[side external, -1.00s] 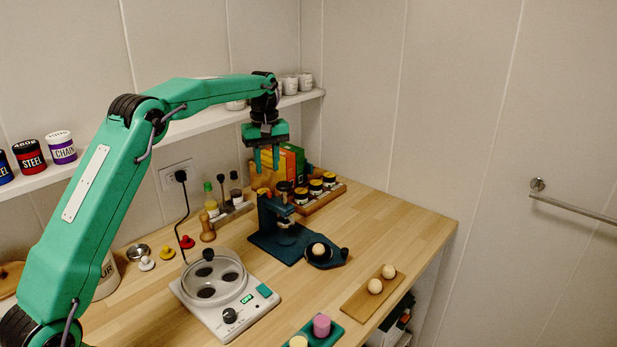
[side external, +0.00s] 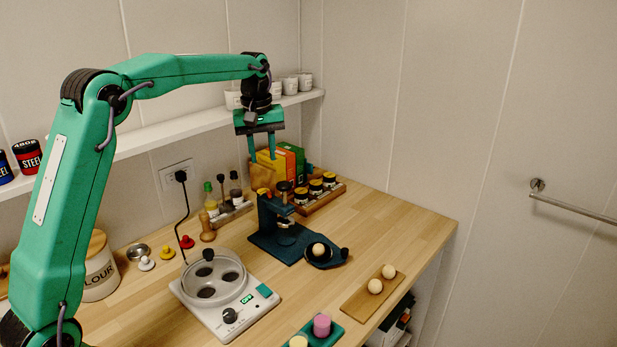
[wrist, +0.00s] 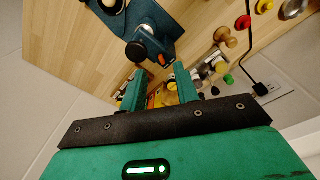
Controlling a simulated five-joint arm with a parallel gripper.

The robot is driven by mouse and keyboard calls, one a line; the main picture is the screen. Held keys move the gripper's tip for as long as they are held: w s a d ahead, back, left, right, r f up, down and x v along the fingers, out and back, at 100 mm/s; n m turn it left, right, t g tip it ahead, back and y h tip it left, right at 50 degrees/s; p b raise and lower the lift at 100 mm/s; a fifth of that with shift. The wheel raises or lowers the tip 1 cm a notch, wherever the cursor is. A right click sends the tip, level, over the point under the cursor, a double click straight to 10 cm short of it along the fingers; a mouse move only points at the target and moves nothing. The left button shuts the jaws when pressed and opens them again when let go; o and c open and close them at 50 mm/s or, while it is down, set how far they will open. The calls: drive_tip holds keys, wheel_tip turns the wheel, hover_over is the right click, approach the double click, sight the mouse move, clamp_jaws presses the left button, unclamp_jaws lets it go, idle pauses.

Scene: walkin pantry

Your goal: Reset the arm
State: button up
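My green gripper (side external: 262,150) hangs pointing down above the back of the wooden counter (side external: 400,235), with its fingers apart and nothing between them. In the wrist view my gripper (wrist: 158,80) also shows two separated fingers and no held object. Below it and slightly right in the side view stands a dark blue press (side external: 275,225), which also shows in the wrist view (wrist: 150,30). The gripper is apart from the press and from the boxes behind it.
A wooden board (side external: 360,302) with two pale balls, a teal tray (side external: 325,338) and a jar rack (side external: 322,197) stand nearby. A white shelf (side external: 185,128) with cups runs behind my arm.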

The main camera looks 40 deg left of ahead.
drive_tip(key=s+d+r+m+t, duration=0.1)
drive_tip(key=s+d+r+m, duration=0.25)
drive_tip(key=s, duration=0.45)
drive_tip(key=s+d+r+m+t, duration=0.15)
drive_tip(key=s+d, duration=0.25)
drive_tip(key=s, duration=0.4)
drive_tip(key=s+d+f+m+t, duration=0.1)
drive_tip(key=s+d+f+m, duration=0.1)
drive_tip(key=s, duration=0.5)
drive_tip(key=s+d+f+m+t, duration=0.1)
drive_tip(key=s+f+m, duration=0.2)
drive_tip(key=s, duration=0.4)
drive_tip(key=shift+s+d+f+m, duration=0.25)
drive_tip(key=shift+d+f+m, duration=0.15)
drive_tip(key=shift+f, duration=0.25)
